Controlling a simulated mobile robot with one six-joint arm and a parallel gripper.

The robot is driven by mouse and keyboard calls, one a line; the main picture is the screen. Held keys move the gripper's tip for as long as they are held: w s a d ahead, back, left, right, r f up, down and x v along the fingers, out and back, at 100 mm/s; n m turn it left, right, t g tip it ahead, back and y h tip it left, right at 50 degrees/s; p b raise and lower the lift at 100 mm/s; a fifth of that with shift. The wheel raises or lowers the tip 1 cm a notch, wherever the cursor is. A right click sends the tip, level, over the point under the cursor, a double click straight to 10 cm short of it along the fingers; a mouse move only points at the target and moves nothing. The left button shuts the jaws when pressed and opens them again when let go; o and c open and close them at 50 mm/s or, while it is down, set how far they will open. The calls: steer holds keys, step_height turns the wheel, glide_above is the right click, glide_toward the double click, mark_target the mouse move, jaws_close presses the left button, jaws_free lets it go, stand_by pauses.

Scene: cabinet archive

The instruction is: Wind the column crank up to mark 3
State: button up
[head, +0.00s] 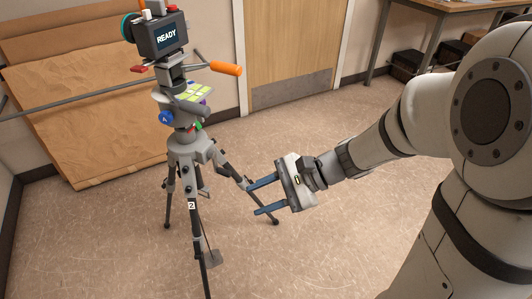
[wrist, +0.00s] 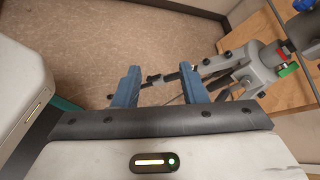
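A grey tripod (head: 190,150) stands left of centre in the head view, with a camera head reading READY on top. A blue knob marked A (head: 166,118) and small red and green parts (head: 196,127) sit on its upper body. The red part (wrist: 283,51) and green part (wrist: 288,69) also show at the upper right of the wrist view. I cannot tell which part is the column crank, and no mark 3 is readable. My gripper (head: 252,200) is open and empty, right of the tripod and below its collar. Its blue fingers (wrist: 160,70) point toward a tripod leg, apparently without touching.
An orange handle (head: 226,68) sticks out right from the tripod head. The splayed legs, one labelled 2 (head: 191,205), take up floor. Brown panels (head: 85,110) lean on the left wall. A door (head: 290,45) and a table (head: 440,5) are behind.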

steer(key=w+a+f+m+t+y+b, duration=0.2)
steer(key=w+a+f+m+y+b, duration=0.15)
steer(key=w+f+m+b, duration=0.35)
steer(key=m+t+y+b, duration=0.1)
steer(key=m+t+b, duration=0.2)
steer(key=m+t, duration=0.3)
glide_toward(230, 175)
steer(key=shift+n+t, duration=0.3)
steer(key=shift+f+x, duration=0.2)
steer(key=shift+x, duration=4.45)
steer(key=shift+a, duration=0.3)
steer(key=shift+c, duration=0.5)
steer(key=c, duration=0.7)
